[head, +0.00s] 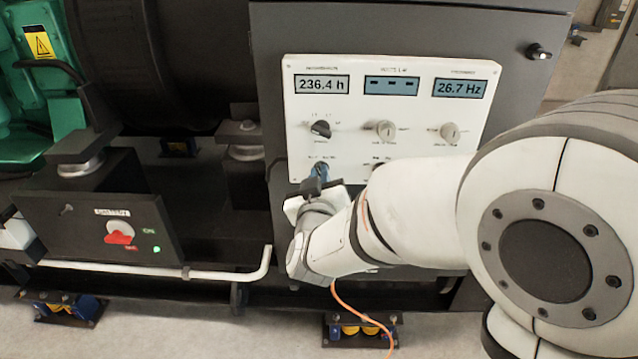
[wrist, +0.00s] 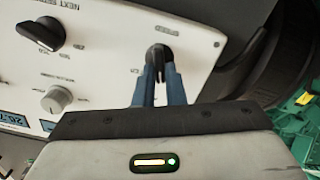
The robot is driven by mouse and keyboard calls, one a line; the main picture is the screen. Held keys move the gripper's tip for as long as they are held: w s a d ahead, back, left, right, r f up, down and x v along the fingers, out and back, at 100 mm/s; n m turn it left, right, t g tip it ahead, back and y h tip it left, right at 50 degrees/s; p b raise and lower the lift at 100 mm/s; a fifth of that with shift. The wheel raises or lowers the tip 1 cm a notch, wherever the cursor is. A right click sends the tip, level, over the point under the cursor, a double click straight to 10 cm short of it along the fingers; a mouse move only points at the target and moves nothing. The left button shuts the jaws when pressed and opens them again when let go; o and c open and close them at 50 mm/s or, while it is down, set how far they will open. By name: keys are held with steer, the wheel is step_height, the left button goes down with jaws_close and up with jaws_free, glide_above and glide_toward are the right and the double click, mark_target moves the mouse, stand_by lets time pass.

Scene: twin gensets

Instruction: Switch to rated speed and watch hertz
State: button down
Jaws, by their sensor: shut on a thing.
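The white control panel (head: 300,110) stands upright on the grey housing. Its right display (head: 460,88) reads 26.7 Hz. My gripper (head: 320,170) is at the panel's lower left. In the wrist view, its blue fingers (wrist: 157,85) are closed on the black speed knob (wrist: 158,54), with the word SPEED printed beside it. The fingers hide part of the knob and the marks around it, so I cannot tell its exact setting.
The left display (head: 321,85) reads 236.4 h; the middle display (head: 391,86) shows dashes. A black knob (head: 320,128) and pale knobs (head: 385,130) sit above my gripper. A battery box with a red switch (head: 119,233) stands left. My arm covers the panel's lower right.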

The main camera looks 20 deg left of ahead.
steer(key=m+b, duration=0.6)
steer(key=b, duration=0.1)
steer(key=m+b, duration=0.3)
steer(key=m, duration=0.1)
steer(key=shift+w+d+f+b, duration=0.1)
steer(key=shift+d+b, duration=0.25)
steer(key=c, duration=1.5)
jaws_free()
steer(key=v, duration=0.8)
steer(key=shift+p, duration=0.45)
steer(key=shift+w, duration=0.1)
